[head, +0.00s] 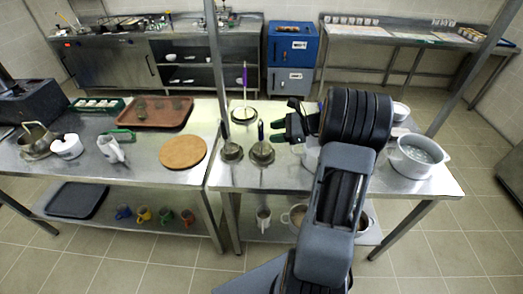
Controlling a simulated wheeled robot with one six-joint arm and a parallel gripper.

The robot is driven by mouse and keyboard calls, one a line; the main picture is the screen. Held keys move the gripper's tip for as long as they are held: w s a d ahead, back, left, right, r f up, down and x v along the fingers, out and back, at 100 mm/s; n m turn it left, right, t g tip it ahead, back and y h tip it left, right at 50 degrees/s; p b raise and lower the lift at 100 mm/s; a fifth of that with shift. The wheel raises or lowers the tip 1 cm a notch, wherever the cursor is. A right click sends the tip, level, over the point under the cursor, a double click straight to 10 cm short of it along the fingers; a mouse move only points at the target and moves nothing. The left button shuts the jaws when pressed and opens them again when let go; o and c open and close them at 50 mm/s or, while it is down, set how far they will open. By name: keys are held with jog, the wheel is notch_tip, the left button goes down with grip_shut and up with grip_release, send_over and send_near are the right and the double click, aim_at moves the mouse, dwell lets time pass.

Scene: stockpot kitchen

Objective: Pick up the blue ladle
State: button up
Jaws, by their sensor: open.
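No ladle here is clearly blue. Two dark metal utensils stand on the steel table's (285,180) left part, one on the left (231,151) and one on the right (262,153), each with a dark upright handle; their exact type and handle colour are hard to tell. Behind them a purple-blue handle (245,76) rises from a round, light piece with a dark rim (244,116). My gripper (275,131) is open and empty, pointing left, just right of the right utensil's handle. My arm hides part of the table.
A large pot (418,157) stands on the table's right. On the left table are a round wooden board (183,152), a brown tray (155,112) and a white jug (110,149). A thin post (218,70) rises near the utensils.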

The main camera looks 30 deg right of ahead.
aim_at(261, 140)
jog(key=shift+p+x, duration=0.85)
jog(key=shift+x, duration=2.05)
jog(key=shift+r, duration=0.1)
jog(key=shift+c, duration=0.4)
grip_shut()
